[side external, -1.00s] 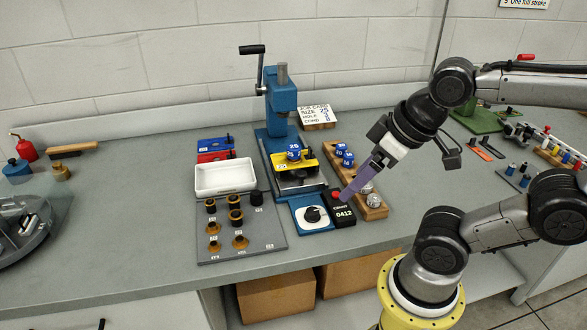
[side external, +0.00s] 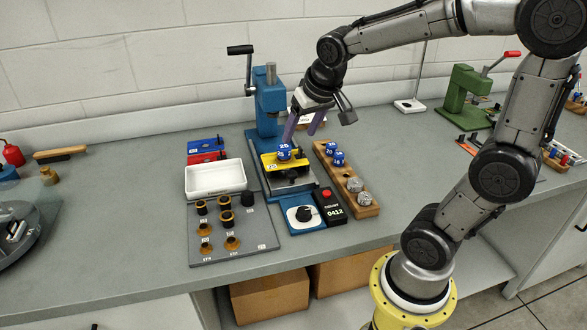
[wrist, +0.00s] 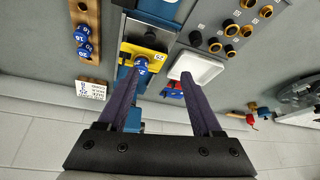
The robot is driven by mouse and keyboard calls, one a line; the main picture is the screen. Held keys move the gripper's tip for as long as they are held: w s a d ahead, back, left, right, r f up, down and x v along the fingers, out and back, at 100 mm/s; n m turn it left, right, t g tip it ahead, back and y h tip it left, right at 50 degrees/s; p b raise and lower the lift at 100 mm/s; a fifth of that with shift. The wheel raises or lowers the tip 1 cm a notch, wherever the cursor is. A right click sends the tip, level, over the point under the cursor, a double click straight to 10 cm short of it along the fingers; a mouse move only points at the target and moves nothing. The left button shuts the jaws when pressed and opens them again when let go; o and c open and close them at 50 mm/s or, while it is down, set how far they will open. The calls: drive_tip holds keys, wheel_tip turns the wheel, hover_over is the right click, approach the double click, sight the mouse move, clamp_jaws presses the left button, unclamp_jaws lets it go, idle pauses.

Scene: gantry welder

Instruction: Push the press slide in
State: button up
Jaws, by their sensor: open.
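The yellow press slide (side external: 301,162) sits at the front of the blue arbor press (side external: 268,108), over its base. A blue numbered piece (side external: 284,152) stands on the slide. The slide (wrist: 128,47) and the piece (wrist: 141,67) also show in the wrist view, between and beyond my fingers. My gripper (side external: 300,138) has two long purple fingers, spread apart and empty. It hangs beside the press column, above and behind the slide. In the wrist view my gripper (wrist: 160,74) is open, with the slide nearer the left finger. Contact with the slide cannot be told.
A wooden rack (side external: 366,207) with blue pieces and metallic knobs lies right of the press. A counter box (side external: 330,212) and dial plate (side external: 288,225) sit in front. A white tray (side external: 216,193) and grey board (side external: 262,229) lie left. The press lever (side external: 241,50) rises at upper left.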

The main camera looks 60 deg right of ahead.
sight(292, 173)
drive_tip(key=shift+m+g, duration=0.3)
drive_tip(key=shift+g, duration=0.1)
drive_tip(key=x, duration=0.5)
drive_tip(key=d+x, duration=0.1)
drive_tip(key=x, duration=1)
drive_tip(key=shift+s+d+f, duration=0.15)
drive_tip(key=shift+s+d, duration=0.2)
drive_tip(key=shift+d, duration=0.1)
clamp_jaws()
